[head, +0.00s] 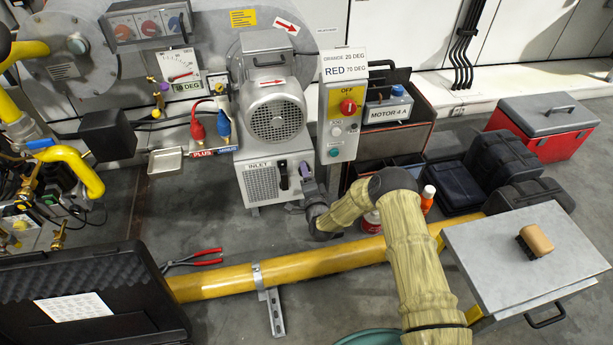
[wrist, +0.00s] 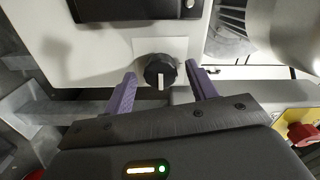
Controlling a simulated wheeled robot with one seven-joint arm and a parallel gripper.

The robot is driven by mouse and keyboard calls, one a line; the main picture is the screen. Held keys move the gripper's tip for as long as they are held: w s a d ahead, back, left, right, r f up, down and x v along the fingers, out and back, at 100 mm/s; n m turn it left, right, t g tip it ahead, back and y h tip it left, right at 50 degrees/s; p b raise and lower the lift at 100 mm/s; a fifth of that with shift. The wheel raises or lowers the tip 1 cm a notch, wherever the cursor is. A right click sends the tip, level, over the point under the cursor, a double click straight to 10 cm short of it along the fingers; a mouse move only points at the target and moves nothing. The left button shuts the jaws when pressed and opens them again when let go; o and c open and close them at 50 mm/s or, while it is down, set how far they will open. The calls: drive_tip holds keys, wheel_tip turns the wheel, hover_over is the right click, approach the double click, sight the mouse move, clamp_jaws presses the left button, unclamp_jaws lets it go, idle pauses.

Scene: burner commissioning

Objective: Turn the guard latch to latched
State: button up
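In the wrist view a round black knob (wrist: 160,71) with a white pointer mark sits on a pale plate on the light box. It looks like the guard latch; its mark points down in that view, and I cannot read any lettering on the plate. My gripper (wrist: 161,80) is open, with one purple finger on each side of the knob and a visible gap on both sides. In the head view my gripper (head: 305,170) is at the right of the INLET box (head: 261,183) front, beside a black handle (head: 283,174). The knob is hidden there.
The motor (head: 274,112) stands above the box.

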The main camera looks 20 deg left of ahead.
drive_tip(key=p+v, duration=0.7)
drive_tip(key=v, duration=1)
drive_tip(key=shift+s+d, duration=0.15)
drive_tip(key=shift+d, duration=0.05)
drive_tip(key=w+d+r+n+g+h+p, duration=0.1)
drive_tip(key=w+d+r+n+g, duration=0.1)
drive_tip(key=d+r+n, duration=0.3)
drive_tip(key=w+d+r+n+g+h+p, duration=0.1)
drive_tip(key=w+d+r+g+h, duration=0.15)
drive_tip(key=r, duration=0.55)
drive_tip(key=w+d+r+n+g+h+p, duration=0.1)
drive_tip(key=w+d+r+n+g+p, duration=0.15)
drive_tip(key=d+r, duration=0.3)
drive_tip(key=s+d+r+g+h+p, duration=0.1)
drive_tip(key=s+d+r+g+h, duration=0.15)
drive_tip(key=s+d+r, duration=0.75)
drive_tip(key=s+d+r+g+h+p, duration=0.2)
drive_tip(key=s+d+r+g, duration=0.1)
drive_tip(key=s+d+r, duration=0.55)
drive_tip(key=w+p+v, duration=0.2)
drive_tip(key=p+v, duration=1)
drive_tip(key=w+a+r+p+v, duration=0.1)
drive_tip(key=w+p+v, duration=0.1)
drive_tip(key=p+v, duration=1)
drive_tip(key=w+a+p+v, duration=0.1)
drive_tip(key=w+p+v, duration=0.1)
drive_tip(key=p+v, duration=1.1)
drive_tip(key=shift+w+a+r+n, duration=0.25)
drive_tip(key=shift+w+r+n, duration=0.15)
drive_tip(key=shift+n, duration=0.05)
